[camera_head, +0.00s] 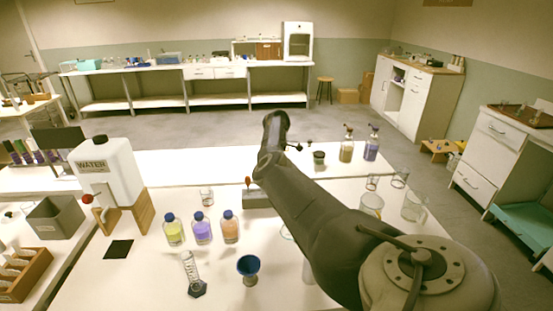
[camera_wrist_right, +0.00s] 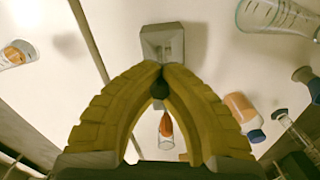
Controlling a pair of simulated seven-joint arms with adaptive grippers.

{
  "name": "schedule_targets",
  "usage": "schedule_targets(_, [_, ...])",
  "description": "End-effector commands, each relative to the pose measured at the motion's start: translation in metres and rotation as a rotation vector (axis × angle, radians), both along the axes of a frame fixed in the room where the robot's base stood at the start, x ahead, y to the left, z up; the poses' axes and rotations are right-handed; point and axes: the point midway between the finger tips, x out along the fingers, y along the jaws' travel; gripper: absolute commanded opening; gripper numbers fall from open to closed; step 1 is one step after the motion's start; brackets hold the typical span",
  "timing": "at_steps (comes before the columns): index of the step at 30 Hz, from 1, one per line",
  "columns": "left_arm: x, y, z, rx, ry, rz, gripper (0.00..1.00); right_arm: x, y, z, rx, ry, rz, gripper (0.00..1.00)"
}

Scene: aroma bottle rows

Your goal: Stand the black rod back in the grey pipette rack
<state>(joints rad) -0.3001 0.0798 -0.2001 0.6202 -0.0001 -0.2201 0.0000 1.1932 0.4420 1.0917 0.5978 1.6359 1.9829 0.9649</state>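The grey pipette rack (camera_head: 262,199) stands on the white table near the middle of the head view, partly behind my right arm. An orange-topped dropper (camera_head: 248,181) stands at its left end. In the right wrist view the rack (camera_wrist_right: 163,35) lies beyond the fingertips, and the orange bulb (camera_wrist_right: 166,125) shows between the fingers. My right gripper (camera_wrist_right: 160,76) is closed with its yellow fingertips around a dark round end, seemingly the black rod (camera_wrist_right: 158,89) seen nearly end-on. The rod's length is hidden. The head view hides my right gripper behind the arm. My left gripper is not in view.
Yellow, purple and orange bottles (camera_head: 202,228) stand left of the rack. A graduated cylinder (camera_head: 190,272) and blue cup (camera_head: 248,267) are in front. Glass beakers (camera_head: 414,206) and a black-lidded jar (camera_head: 319,158) are to the right. The water tank (camera_head: 108,172) stands left.

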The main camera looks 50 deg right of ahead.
Motion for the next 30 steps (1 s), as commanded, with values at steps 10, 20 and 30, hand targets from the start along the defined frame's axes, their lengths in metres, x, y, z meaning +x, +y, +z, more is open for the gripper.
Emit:
schedule_targets(10, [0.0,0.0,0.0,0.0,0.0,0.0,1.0,0.0,0.0,-0.009,0.0,0.0,0.0,0.0])
schedule_targets(20, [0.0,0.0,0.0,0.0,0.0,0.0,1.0,0.0,0.0,-0.015,0.0,0.0,-0.001,0.0])
schedule_targets(30, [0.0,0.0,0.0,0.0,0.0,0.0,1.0,0.0,0.0,-0.015,-0.001,-0.001,-0.001,0.16])
